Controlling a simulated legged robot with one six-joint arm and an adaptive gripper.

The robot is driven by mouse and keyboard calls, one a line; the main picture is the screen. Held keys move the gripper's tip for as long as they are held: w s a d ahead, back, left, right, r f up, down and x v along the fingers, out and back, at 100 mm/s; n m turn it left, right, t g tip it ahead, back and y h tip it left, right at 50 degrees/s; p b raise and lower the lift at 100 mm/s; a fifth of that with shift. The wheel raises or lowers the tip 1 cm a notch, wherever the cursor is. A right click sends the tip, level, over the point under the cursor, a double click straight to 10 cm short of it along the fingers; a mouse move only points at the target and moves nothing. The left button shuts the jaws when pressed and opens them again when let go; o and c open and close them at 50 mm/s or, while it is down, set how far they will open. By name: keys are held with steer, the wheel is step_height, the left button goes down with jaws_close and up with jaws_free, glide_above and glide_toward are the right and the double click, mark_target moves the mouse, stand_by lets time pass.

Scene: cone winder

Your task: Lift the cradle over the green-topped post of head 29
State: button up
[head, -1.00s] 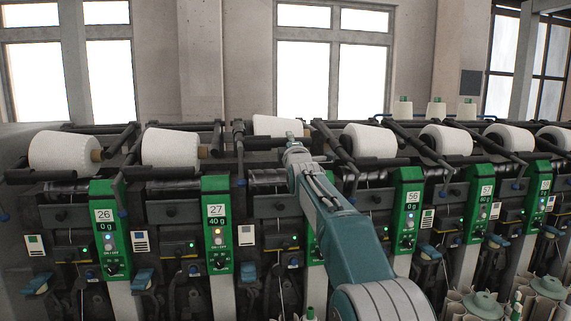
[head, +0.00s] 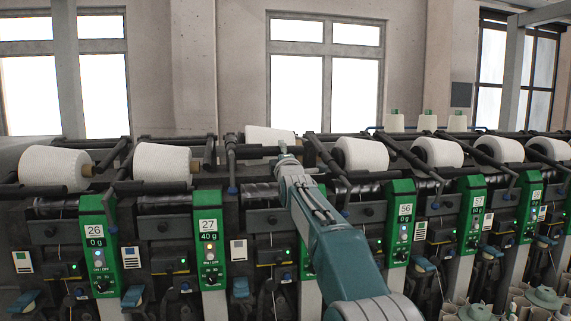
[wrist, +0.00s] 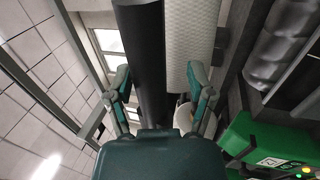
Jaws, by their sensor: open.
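My gripper (head: 286,153) is at the winding head just right of head 27, in front of its white yarn package (head: 268,136) and dark cradle bar (head: 255,151). That head's green-topped post (head: 306,262) is mostly behind my arm, so its number is hidden; I cannot read 29 on any head. In the wrist view my gripper (wrist: 160,82) is open. A thick dark bar (wrist: 140,50) and a white package (wrist: 190,45) show between and beyond its fingers. I cannot tell whether the fingers touch the bar. A green post (wrist: 262,145) is at lower right.
Green posts labelled 26 (head: 97,240) and 27 (head: 209,240) stand to the left, and 56 (head: 400,225) to the right. Neighbouring packages (head: 160,162) and dark cradle arms (head: 325,155) flank my gripper closely. Windows (head: 325,90) are behind.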

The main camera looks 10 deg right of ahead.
steer(key=v, duration=1.1)
steer(key=shift+s+d+f, duration=0.2)
steer(key=shift+s+f, duration=0.05)
stand_by(0.8)
steer(key=s+f+m+g, duration=0.5)
steer(key=s+f, duration=0.4)
steer(key=s, duration=0.5)
steer(key=s+f+m+g, duration=0.5)
steer(key=s+f+m, duration=0.2)
steer(key=s, duration=0.7)
steer(key=s+f+m+g, duration=0.5)
steer(key=s+f, duration=0.6)
steer(key=s, duration=0.3)
steer(key=shift+a+m, duration=0.2)
steer(key=shift+m, duration=0.3)
steer(key=shift+s+f, duration=0.1)
steer(key=shift+s, duration=0.05)
